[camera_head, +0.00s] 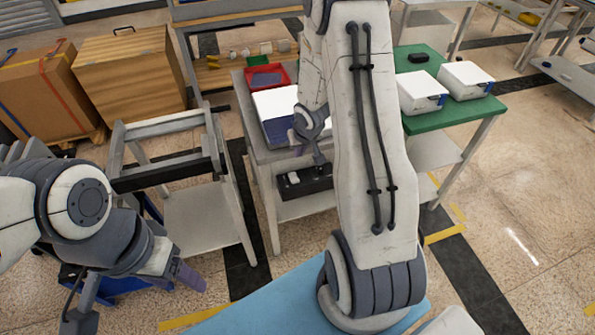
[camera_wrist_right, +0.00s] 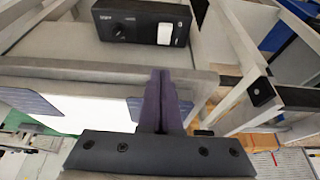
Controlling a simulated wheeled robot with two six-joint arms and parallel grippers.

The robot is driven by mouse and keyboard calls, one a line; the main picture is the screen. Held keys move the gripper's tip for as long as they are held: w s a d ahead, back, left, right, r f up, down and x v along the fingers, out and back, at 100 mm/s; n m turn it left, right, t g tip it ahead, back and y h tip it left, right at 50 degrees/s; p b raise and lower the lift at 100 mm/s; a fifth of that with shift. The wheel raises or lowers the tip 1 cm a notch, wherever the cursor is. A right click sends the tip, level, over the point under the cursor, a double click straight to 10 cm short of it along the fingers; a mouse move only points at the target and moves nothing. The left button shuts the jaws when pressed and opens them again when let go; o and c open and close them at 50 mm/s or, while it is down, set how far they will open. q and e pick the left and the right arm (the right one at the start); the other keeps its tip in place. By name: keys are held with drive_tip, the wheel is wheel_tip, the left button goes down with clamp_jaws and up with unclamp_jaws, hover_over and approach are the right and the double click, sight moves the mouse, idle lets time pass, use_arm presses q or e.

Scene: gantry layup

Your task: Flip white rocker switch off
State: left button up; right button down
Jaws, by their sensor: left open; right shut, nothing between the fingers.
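A black switch box (camera_head: 287,193) is on the front of the grey workbench, below its top. Its white rocker switch (camera_head: 293,178) shows at the box's left side; in the right wrist view the same white rocker (camera_wrist_right: 166,34) is right of a black knob on the box (camera_wrist_right: 140,14). My right gripper (camera_wrist_right: 161,74) is shut and empty, its fingertips pointing toward the box and apart from the rocker in the picture. In the head view, my right gripper (camera_head: 319,160) is just above the box. My left gripper (camera_head: 188,277) is open at lower left, far from the box.
A red tray (camera_head: 283,79) and a white-topped stack (camera_head: 272,103) lie on the workbench. A grey metal frame stand (camera_head: 212,215) is to its left. A green table (camera_head: 432,121) with white boxes (camera_head: 466,80) is at right. Wooden crates (camera_head: 130,75) stand at back left.

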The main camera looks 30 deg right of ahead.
drive_tip(key=b, duration=0.6)
hover_over(296, 177)
wheel_tip(296, 177, down, 10)
drive_tip(key=shift+s+a+f, duration=0.1)
drive_tip(key=shift+f, duration=0.1)
drive_tip(key=shift+s+a+f+b, duration=0.1)
drive_tip(key=shift+s+f+b, duration=0.3)
drive_tip(key=shift+f+b, duration=0.45)
drive_tip(key=shift+s+a+f+b, duration=0.1)
drive_tip(key=shift+s+f+b, duration=0.3)
drive_tip(key=shift+b, duration=0.2)
